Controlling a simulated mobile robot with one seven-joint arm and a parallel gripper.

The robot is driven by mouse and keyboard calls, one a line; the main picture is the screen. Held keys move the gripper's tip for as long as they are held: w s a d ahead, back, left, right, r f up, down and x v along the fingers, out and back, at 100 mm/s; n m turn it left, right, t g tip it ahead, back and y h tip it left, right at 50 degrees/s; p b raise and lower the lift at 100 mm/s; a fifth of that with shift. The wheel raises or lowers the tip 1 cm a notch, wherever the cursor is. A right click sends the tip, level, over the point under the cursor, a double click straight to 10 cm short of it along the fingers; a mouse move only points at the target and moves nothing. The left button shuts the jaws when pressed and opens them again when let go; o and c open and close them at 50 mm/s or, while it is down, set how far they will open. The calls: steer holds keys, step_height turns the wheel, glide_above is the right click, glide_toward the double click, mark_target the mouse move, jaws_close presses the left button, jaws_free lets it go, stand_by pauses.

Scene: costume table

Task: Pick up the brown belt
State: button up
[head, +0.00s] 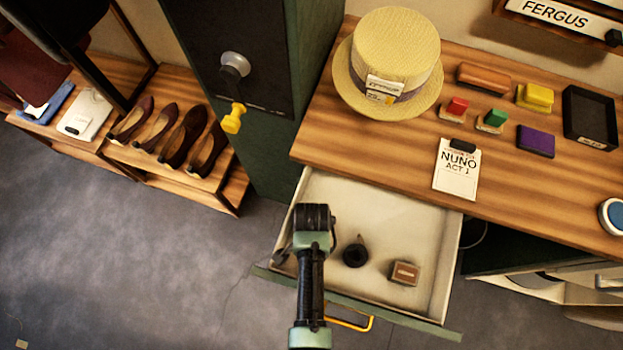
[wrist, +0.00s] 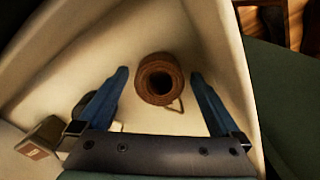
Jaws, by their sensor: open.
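The brown belt (wrist: 172,66) is a rolled coil on the pale floor of the open drawer (head: 322,188), seen from above in the wrist view. Its round hollow centre faces the camera, and a thin loose end or shadow shows beside it. My gripper (wrist: 160,74) is open, with one blue finger on each side of the coil and visible gaps between. I cannot tell how far above the coil the fingertips are. In the head view my arm covers the left part of the drawer, and I cannot make out the belt there.
A black roll (head: 355,253) and a small brown box (head: 405,272) lie in the drawer, right of my arm. The drawer walls rise close around. The tabletop (head: 400,143) above holds a straw hat (head: 395,45), a clipboard (head: 457,168) and several small blocks.

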steer(key=c, duration=1.5)
steer(key=shift+r, duration=0.1)
